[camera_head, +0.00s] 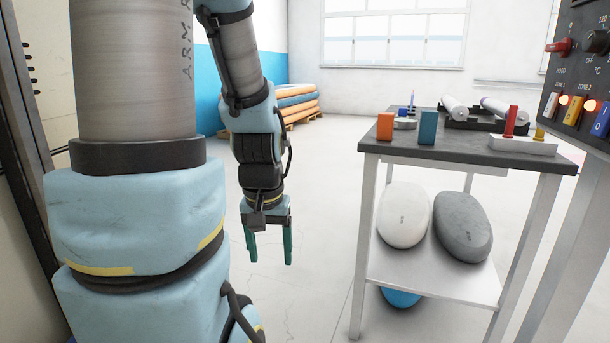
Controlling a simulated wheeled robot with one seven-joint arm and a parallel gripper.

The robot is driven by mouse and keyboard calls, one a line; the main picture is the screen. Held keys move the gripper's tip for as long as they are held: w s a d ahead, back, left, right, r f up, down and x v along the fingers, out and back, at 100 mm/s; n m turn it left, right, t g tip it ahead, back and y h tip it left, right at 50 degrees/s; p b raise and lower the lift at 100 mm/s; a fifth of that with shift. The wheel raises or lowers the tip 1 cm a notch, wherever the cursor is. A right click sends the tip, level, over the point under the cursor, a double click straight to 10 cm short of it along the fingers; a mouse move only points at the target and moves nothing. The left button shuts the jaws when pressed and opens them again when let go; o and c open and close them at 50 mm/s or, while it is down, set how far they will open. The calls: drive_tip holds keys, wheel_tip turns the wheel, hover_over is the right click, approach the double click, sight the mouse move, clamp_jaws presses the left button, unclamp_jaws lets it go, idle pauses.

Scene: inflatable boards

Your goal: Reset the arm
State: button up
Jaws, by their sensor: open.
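My arm stands at the left of the head view, with a thick upright blue and grey link in front and a slimmer forearm hanging behind it. My gripper (270,256) points straight down at the end of the forearm. Its two green fingers are apart with nothing between them. It hangs over bare floor, left of the table and touching nothing that I can see.
A dark-topped table (465,145) at the right carries an orange block (385,126), a blue block (428,127) and rolls (505,110). White (403,214) and grey (462,227) rounded objects lie on its shelf. A control panel (580,75) stands far right. Floor between arm and table is clear.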

wheel_tip(320, 180, up, 25)
drive_tip(key=p, duration=2.2)
drive_tip(key=shift+f, duration=0.2)
drive_tip(key=shift+d, duration=0.1)
